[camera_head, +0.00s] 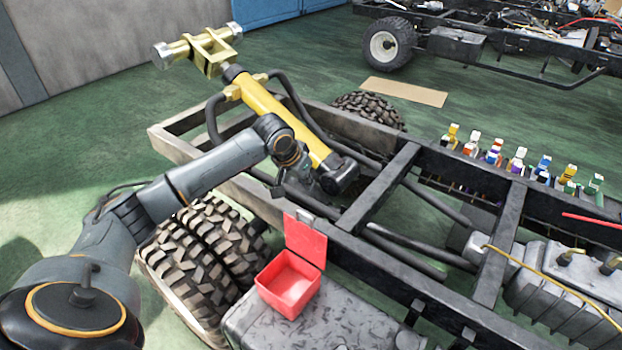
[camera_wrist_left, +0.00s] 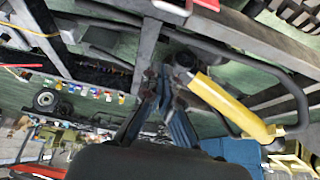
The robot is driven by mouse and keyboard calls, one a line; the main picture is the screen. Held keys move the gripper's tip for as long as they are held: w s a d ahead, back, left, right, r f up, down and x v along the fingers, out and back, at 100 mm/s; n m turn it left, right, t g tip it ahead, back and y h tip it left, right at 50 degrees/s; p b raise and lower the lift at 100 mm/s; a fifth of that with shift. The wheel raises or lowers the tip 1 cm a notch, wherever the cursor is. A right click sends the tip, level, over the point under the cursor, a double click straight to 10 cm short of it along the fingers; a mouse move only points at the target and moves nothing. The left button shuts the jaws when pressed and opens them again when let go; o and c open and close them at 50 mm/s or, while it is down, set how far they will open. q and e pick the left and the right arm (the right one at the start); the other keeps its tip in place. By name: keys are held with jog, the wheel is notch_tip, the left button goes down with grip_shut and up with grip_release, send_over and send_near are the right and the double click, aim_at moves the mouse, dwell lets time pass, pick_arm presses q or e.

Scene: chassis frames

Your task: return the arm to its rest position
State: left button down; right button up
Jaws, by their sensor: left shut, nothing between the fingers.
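My left arm reaches in from the lower left of the head view, over the big tyres. Its gripper (camera_head: 279,189) is small and partly hard to make out there, hanging beside the lower part of a yellow hydraulic cylinder (camera_head: 280,117). In the left wrist view the two bluish fingers of my left gripper (camera_wrist_left: 160,76) come together at their tips, with nothing between them. The yellow cylinder also shows in the left wrist view (camera_wrist_left: 222,100), just right of the fingers. My right gripper is in neither view.
A black chassis frame (camera_head: 378,187) spans the middle, with knobby tyres (camera_head: 198,262) at lower left. An open red box (camera_head: 289,284) sits on a grey tank (camera_head: 340,318). Several coloured connectors (camera_head: 494,152) line the far rail. Green floor is clear at left.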

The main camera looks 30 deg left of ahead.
pick_arm(q)
jog(key=s+d+f+m+g+h, duration=0.1)
jog(key=s+d+f+m, duration=0.1)
jog(key=s+d+f, duration=0.55)
jog(key=s+d+f+m+h, duration=0.15)
jog(key=s+d+f, duration=0.35)
jog(key=s+d, duration=0.5)
jog(key=s+n+g+y, duration=0.1)
jog(key=s+n+y, duration=0.2)
jog(key=s, duration=1.4)
notch_tip(320, 180, down, 26)
jog(key=g+b, duration=0.1)
jog(key=b, duration=0.1)
jog(key=s+a+f+m+g+b, duration=0.1)
jog(key=s+a+f, duration=0.2)
jog(key=s+f, duration=1.5)
jog(key=shift+f+g+b, duration=0.3)
jog(key=shift+f+b, duration=0.05)
jog(key=shift+f, duration=0.5)
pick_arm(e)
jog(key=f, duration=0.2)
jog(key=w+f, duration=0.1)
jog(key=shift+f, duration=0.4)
